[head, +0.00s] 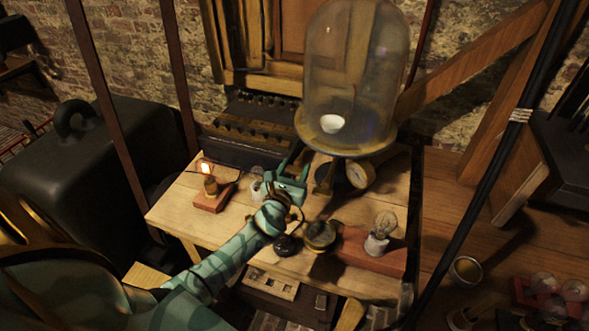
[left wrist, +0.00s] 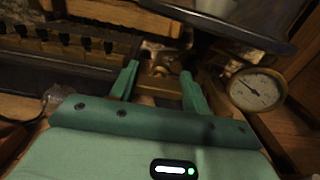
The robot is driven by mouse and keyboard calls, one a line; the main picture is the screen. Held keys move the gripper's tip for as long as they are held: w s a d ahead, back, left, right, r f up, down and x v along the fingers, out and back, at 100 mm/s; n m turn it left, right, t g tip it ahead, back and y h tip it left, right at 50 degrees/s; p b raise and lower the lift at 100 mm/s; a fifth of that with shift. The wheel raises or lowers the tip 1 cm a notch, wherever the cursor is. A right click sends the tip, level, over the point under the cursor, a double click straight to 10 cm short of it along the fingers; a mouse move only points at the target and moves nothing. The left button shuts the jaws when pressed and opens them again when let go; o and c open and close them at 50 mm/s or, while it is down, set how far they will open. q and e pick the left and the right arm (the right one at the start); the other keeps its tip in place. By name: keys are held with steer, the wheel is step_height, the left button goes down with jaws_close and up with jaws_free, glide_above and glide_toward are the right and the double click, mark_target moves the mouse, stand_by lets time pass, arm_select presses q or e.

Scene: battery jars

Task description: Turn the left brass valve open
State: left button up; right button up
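My left gripper (head: 295,172) reaches over the wooden table, close to the base of the glass bell jar. In the left wrist view its two green fingers (left wrist: 158,72) stand apart. A small brass fitting (left wrist: 160,58), which looks like the valve, shows between and just beyond the fingertips. I cannot tell whether the fingers touch it. In the head view the gripper hides this fitting. The valve's handle position is too dark and small to read. My right gripper is in neither view.
A glass bell jar (head: 355,80) stands over the table with a round gauge (head: 360,175) at its base; the gauge also shows in the left wrist view (left wrist: 256,91). A lit bulb (head: 207,172) stands left, an unlit bulb (head: 385,223) right. Bare tabletop (head: 180,211) shows front left.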

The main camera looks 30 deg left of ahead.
arm_select(q)
steer(key=shift+f, duration=0.1)
steer(key=shift+o, duration=0.2)
steer(key=shift+n+b, duration=0.5)
steer(key=shift+n, duration=0.2)
steer(key=n+b, duration=0.2)
steer(key=n, duration=0.1)
steer(key=shift+f, duration=0.1)
steer(key=n+b, duration=0.1)
steer(key=n, duration=0.2)
steer(key=shift+a+n+b, duration=0.15)
steer(key=shift+n+b, duration=0.2)
steer(key=shift+n, duration=0.05)
steer(key=n+b, duration=0.1)
steer(key=n, duration=0.1)
steer(key=shift+n, duration=0.4)
steer(key=n, duration=0.3)
steer(key=shift+n+b, duration=0.3)
steer(key=shift+b, duration=0.05)
steer(key=shift+f+n, duration=0.1)
steer(key=shift+n, duration=1.4)
steer(key=shift+c, duration=0.2)
steer(key=shift+o, duration=0.2)
steer(key=shift+s+n, duration=0.1)
steer(key=shift+n, duration=0.2)
steer(key=shift+c, duration=0.2)
